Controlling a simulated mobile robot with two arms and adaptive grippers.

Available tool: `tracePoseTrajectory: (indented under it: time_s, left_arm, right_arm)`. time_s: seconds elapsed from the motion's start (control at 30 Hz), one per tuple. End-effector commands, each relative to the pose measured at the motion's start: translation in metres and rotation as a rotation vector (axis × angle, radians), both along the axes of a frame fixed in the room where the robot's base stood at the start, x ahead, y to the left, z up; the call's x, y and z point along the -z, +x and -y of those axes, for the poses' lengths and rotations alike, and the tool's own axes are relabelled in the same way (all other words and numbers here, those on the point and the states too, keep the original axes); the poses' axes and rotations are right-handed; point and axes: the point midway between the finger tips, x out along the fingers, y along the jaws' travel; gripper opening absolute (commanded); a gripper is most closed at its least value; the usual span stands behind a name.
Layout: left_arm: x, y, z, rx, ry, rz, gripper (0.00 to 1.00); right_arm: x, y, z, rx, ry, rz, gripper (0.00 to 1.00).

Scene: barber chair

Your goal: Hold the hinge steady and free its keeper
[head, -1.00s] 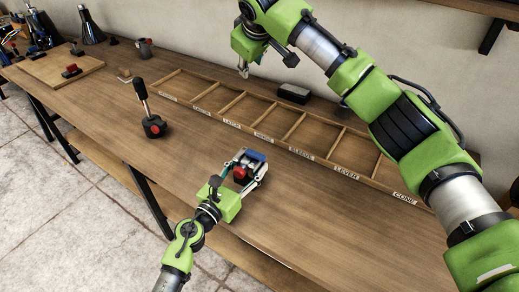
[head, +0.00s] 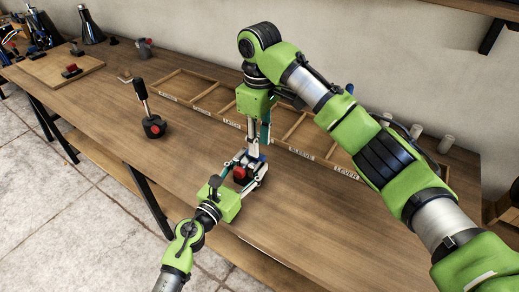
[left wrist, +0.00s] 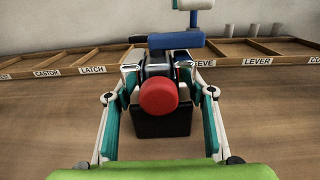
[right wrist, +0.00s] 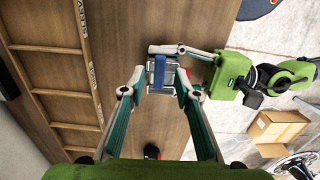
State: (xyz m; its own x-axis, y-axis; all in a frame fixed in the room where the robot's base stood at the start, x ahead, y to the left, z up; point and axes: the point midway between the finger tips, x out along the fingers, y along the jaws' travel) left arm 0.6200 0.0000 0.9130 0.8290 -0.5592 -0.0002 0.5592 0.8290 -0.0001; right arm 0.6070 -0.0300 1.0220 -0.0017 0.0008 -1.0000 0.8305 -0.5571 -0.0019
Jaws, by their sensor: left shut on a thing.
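The hinge (left wrist: 163,124), a dark block with a red round knob (left wrist: 158,97) facing my left wrist, stands on the bench. A blue bar (left wrist: 175,41), which may be the keeper, sits at its top and also shows in the right wrist view (right wrist: 159,70). My left gripper (head: 251,164) is shut on the hinge, fingers along both sides. My right gripper (right wrist: 160,80) points down from above. Its fingers are spread on either side of the blue bar, with a gap visible. In the head view the right fingers hide part of the hinge.
A wooden tray (head: 168,97) with labelled compartments runs along the back. A black lever on a dark base (head: 153,127) stands to the left. A board (head: 62,66) with a red-topped part lies at far left. White cylinders (head: 446,144) stand behind my right arm.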

Motion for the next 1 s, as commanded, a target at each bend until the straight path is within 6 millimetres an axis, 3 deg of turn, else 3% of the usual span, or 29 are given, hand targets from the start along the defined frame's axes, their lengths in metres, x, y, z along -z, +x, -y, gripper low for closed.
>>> tracePoseTrajectory:
  time_s: [0.2, 0.57, 0.6, 0.7, 1.0]
  left_arm:
    - [0.001, 0.0, 0.0, -0.001, 0.001, -0.001, 0.1]
    - [0.001, 0.0, 0.0, -0.001, 0.001, -0.001, 0.1]
    - [0.001, 0.0, 0.0, -0.001, 0.001, -0.001, 0.1]
    - [0.001, 0.0, 0.0, -0.001, 0.001, -0.001, 0.1]
    - [0.001, 0.0, 0.0, -0.001, 0.001, -0.001, 0.1]
  right_arm:
    - [0.028, 0.0, 0.001, 0.002, -0.002, 0.0, 0.29]
    - [0.034, 0.0, 0.001, 0.001, -0.001, 0.002, 0.29]
    - [0.034, 0.0, 0.001, 0.001, -0.001, 0.002, 0.27]
    - [0.034, 0.0, 0.001, 0.001, -0.001, 0.002, 0.01]
    - [0.034, 0.001, 0.001, -0.007, -0.001, 0.002, 0.0]
